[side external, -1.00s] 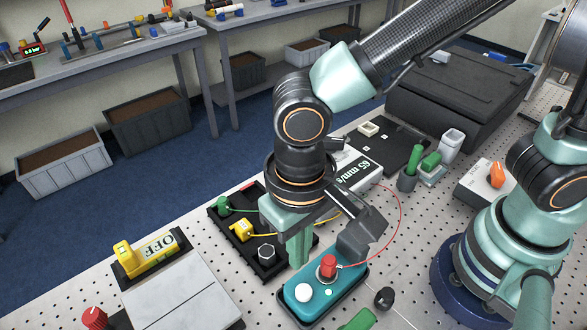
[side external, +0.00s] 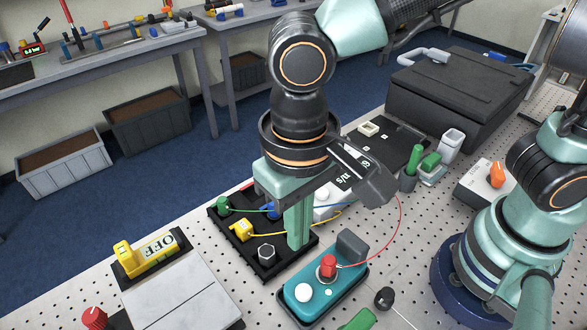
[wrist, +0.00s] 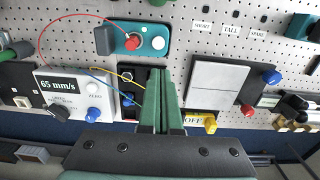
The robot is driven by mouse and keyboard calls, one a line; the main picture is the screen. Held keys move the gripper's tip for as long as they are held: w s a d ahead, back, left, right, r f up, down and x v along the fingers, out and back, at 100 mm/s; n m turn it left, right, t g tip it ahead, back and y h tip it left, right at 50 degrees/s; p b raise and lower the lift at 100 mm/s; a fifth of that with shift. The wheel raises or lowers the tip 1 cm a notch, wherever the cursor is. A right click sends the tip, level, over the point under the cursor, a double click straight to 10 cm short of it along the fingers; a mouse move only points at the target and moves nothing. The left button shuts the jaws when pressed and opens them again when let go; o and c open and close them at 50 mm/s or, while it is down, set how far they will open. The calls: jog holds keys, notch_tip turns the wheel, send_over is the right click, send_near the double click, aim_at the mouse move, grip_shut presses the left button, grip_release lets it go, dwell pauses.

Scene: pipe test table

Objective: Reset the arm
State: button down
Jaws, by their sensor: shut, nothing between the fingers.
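My gripper (side external: 299,222) is shut and empty, its green fingers pointing down above the black tray (side external: 272,268) with the green, yellow and blue plugs. In the wrist view the closed fingers (wrist: 161,92) show side by side, with the teal box (wrist: 138,39) beyond them. The teal box (side external: 318,300) stands in front of the gripper in the side view and carries a red plug (side external: 328,266) and a white button. The fingers look apart from it. The meter (wrist: 75,97) reads 65 mm/s in the wrist view; my wrist partly hides it in the side view.
A yellow switch (side external: 148,255) marked OFF and a grey plate (side external: 182,298) lie at the left. A red wire (side external: 398,220) loops from the red plug toward the meter. A black case (side external: 460,95) and an orange-knobbed box (side external: 488,183) stand at the right.

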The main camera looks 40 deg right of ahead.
jog(key=w+d+r+t, duration=0.2)
jog(key=w+d, duration=0.1)
jog(key=d, duration=0.6)
jog(key=w+d+r+t, duration=0.1)
jog(key=w+d+r, duration=0.1)
jog(key=d, duration=0.6)
jog(key=w+d+r+t, duration=0.2)
jog(key=w+d, duration=0.1)
jog(key=d, duration=0.6)
jog(key=shift+w+d+r+t, duration=0.3)
